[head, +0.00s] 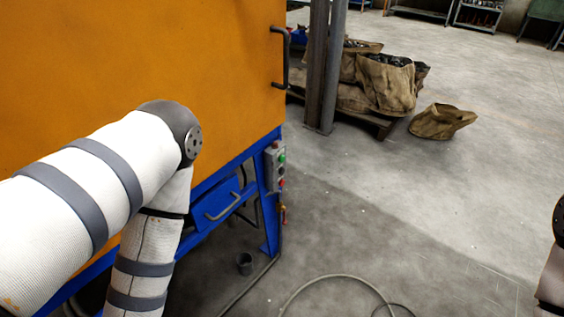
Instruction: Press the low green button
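A small grey control box (272,168) is fixed to the blue leg at the right front corner of the orange machine. A green button (281,159) shows on its right-hand face, with a red one (282,183) lower down. Small dark parts lie between them, too small to make out. My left arm comes in from the left, bends in front of the orange panel and runs down out of the bottom edge. Its gripper is out of view. Only a bit of my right arm shows at the right edge, and its gripper is out of view too.
The orange machine (200,60) on its blue frame (269,225) fills the left, with a dark handle (280,58). A steel post (325,75) and brown sacks (386,84) stand behind.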

